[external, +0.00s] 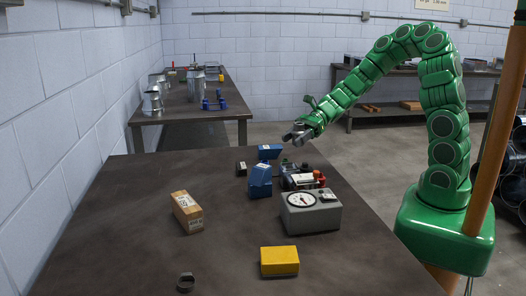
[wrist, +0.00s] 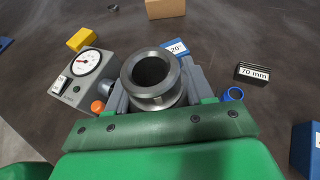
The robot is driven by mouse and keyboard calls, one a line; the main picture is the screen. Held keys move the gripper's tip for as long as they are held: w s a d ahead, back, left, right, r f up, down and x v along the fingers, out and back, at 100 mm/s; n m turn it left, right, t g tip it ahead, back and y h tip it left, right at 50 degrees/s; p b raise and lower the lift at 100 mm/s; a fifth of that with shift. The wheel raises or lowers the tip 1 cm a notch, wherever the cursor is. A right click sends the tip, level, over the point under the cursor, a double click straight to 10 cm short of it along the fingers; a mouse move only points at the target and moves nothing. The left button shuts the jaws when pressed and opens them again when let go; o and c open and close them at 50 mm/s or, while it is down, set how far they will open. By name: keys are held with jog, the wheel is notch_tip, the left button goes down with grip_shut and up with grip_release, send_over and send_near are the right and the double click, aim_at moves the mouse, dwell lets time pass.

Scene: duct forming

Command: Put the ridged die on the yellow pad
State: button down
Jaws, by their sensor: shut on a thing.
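A grey metal ring with ridged flanges, which looks like the ridged die (wrist: 152,92), is between the jaws of my gripper (wrist: 158,86) in the wrist view. Its open bore faces the camera. In the external view my gripper (external: 292,134) is above the back part of the front table, and the die is hard to make out there. The yellow pad (external: 279,262) is a yellow block near the table's front edge, well away from my gripper. It also shows in the wrist view (wrist: 81,39), at upper left beyond the gauge box, with a bare top.
A grey gauge box (external: 311,213) stands between my gripper and the yellow pad. Blue blocks (external: 260,181) and a cardboard box (external: 187,212) stand to the left. A dark ring (external: 185,283) lies at the front. The table around the yellow pad is clear.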

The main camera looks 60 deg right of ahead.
jog(key=s+a+r+n+g, duration=0.1)
jog(key=s+a+n+g, duration=0.3)
jog(key=a, duration=0.5)
jog(key=s+a+n+g, duration=0.1)
jog(key=s+a+g, duration=0.1)
jog(key=s+a, duration=0.6)
jog(key=s+a+r+n+g+h, duration=0.2)
jog(key=s+a+n+g, duration=0.35)
jog(key=s+a, duration=0.8)
send_over(280, 259)
jog(key=d, duration=0.1)
jog(key=f, duration=0.8)
jog(key=shift+s+d+f, duration=0.1)
jog(key=shift+s+f, duration=0.25)
jog(key=shift+s, duration=0.05)
jog(key=shift+w+a+f, duration=0.4)
jog(key=shift+a+f, duration=0.15)
jog(key=shift+f, duration=0.15)
jog(key=shift+a+f, duration=0.1)
jog(key=shift+f, duration=1.6)
jog(key=shift+f, duration=0.1)
